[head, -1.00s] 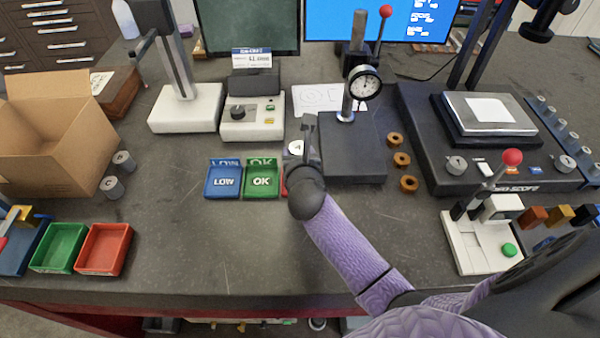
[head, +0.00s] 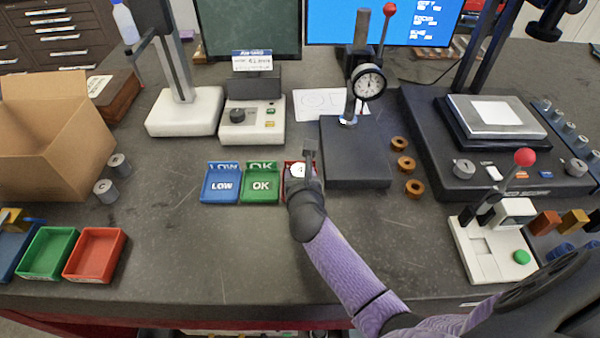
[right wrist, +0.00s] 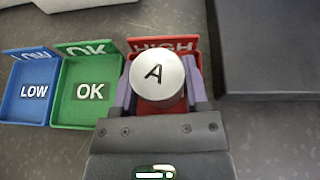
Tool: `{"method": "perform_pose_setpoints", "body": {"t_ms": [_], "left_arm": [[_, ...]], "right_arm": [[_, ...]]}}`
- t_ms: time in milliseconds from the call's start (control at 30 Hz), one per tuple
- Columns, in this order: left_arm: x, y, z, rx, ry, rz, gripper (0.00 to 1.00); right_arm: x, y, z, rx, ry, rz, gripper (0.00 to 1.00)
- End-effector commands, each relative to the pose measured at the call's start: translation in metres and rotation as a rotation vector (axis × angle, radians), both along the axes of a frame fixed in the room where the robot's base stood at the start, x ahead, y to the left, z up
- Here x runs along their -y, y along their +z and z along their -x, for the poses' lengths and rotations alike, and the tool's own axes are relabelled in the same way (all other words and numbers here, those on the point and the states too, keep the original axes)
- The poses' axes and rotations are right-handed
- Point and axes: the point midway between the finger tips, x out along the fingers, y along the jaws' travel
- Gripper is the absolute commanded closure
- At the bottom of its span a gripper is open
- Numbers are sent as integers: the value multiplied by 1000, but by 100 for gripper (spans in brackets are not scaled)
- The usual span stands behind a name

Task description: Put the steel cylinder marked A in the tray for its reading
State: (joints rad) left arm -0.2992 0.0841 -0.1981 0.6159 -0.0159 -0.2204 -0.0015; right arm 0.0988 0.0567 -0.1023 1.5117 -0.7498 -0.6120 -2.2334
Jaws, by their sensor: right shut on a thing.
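The steel cylinder marked A (right wrist: 157,75) is between the fingers of my right gripper (right wrist: 162,88), its lettered top facing the wrist camera. In the head view its pale top (head: 297,171) shows beside my right gripper (head: 304,172). The cylinder is over the red HIGH tray (right wrist: 163,45); I cannot tell whether it touches the tray floor. The green OK tray (head: 261,185) and the blue LOW tray (head: 221,184) stand in a row to its left, both empty. My left gripper is not in view.
The dial gauge stand (head: 355,155) is close to the right of the trays. A white-based gauge readout (head: 252,122) stands behind them. Three brown rings (head: 405,164) lie right of the stand. A cardboard box (head: 50,140) is at left. The front middle of the bench is clear.

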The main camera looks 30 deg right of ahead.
Motion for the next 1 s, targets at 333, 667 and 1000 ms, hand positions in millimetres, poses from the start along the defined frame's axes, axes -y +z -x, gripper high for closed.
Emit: {"method": "perform_pose_setpoints", "body": {"t_ms": [333, 667, 1000], "left_arm": [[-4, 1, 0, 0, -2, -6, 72], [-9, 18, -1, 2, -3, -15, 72], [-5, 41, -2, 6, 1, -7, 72]], "right_arm": [[0, 1, 0, 0, 0, -1, 7], [-7, 23, 16, -1, 1, -1, 7], [-34, 53, 87, -1, 0, -1, 7]]}}
